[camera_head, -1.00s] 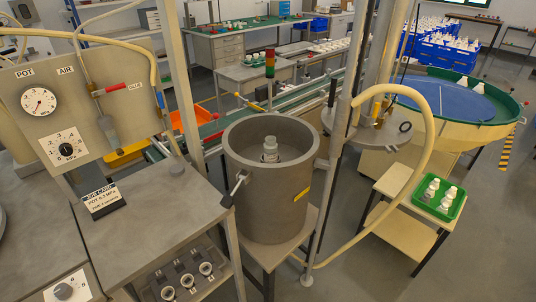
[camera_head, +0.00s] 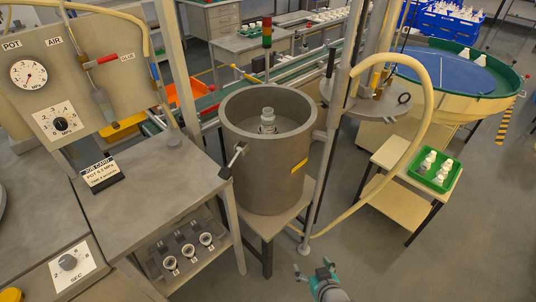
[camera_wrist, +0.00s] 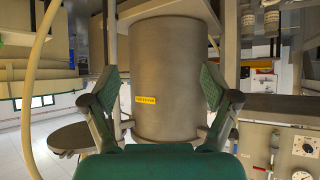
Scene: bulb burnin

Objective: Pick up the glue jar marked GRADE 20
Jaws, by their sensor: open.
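No marking GRADE 20 is legible in either view, so I cannot tell which container is the glue jar. A pale jar or bottle (camera_head: 268,121) stands upright inside the large grey pot (camera_head: 232,150). Several white bottles (camera_head: 435,165) stand in a green tray on the right side table. My gripper (camera_head: 317,271) is at the bottom of the head view, in front of and below the pot. In the wrist view my gripper (camera_wrist: 160,78) is open and empty, its two green-padded fingers spread before the pot's outer wall (camera_wrist: 170,60).
A grey bench with a job card (camera_head: 101,173) stands left of the pot; its lower shelf holds a rack of small cups (camera_head: 187,250). A pale hose (camera_head: 425,110) loops right of the pot beside a post. The floor (camera_head: 400,270) at front right is clear.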

